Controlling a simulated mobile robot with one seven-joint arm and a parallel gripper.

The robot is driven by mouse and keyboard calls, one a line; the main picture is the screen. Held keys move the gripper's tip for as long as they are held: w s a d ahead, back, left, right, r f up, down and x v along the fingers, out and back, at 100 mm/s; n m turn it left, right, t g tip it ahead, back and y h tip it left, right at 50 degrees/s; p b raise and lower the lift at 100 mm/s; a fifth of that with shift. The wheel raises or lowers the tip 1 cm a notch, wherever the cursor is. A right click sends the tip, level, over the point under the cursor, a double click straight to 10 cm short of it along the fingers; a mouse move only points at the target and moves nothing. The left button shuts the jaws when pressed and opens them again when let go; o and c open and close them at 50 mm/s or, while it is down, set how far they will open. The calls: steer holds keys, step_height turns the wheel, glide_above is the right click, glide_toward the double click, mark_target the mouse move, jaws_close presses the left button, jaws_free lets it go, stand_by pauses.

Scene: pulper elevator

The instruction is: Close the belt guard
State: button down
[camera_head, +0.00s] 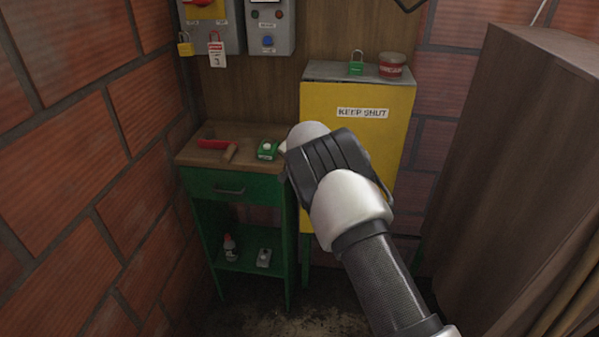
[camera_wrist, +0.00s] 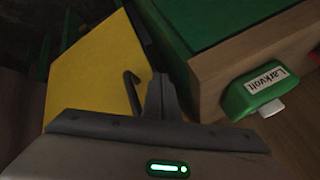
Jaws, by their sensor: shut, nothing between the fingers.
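The belt guard (camera_head: 352,99) is a yellow panel labelled KEEP SHUT on the front of a grey-topped cabinet. In the head view it looks about flush with the cabinet front, but my arm hides its middle, so I cannot tell if it is fully shut. In the wrist view, the yellow panel (camera_wrist: 88,68) fills the left, with a dark hooked handle (camera_wrist: 131,92) on it. My gripper (camera_wrist: 160,82) is shut and empty, just right of the handle; I cannot tell whether they touch. The fingertips are hidden in the head view.
A green bench (camera_head: 228,187) with a wooden top stands left of the guard, holding a red-handled tool (camera_head: 212,143) and a green box (camera_head: 267,149). A green padlock (camera_head: 356,67) and a red tin (camera_head: 391,66) sit on the cabinet. A wooden casing (camera_head: 520,150) stands right.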

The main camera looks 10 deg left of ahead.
steer(key=shift+s+r, duration=0.1)
steer(key=p+v, duration=0.1)
steer(key=v, duration=1.6)
steer(key=w+d+f+m+t+y+b, duration=0.1)
steer(key=w+d+f+t+b, duration=0.2)
steer(key=d, duration=0.5)
steer(key=w+d+f+m+t+b, duration=0.1)
steer(key=w+d+f+m, duration=0.2)
steer(key=d, duration=0.4)
steer(key=s+a+f+y+b, duration=0.1)
steer(key=s+f+y+b, duration=0.15)
steer(key=s+y, duration=0.55)
steer(key=w+a+f+h+b, duration=0.1)
steer(key=w+a+f+b, duration=0.1)
steer(key=w+a, duration=0.6)
steer(key=shift+w+a+f+g+b, duration=0.2)
steer(key=shift+w+a+g+b, duration=0.2)
steer(key=shift+a+b, duration=0.45)
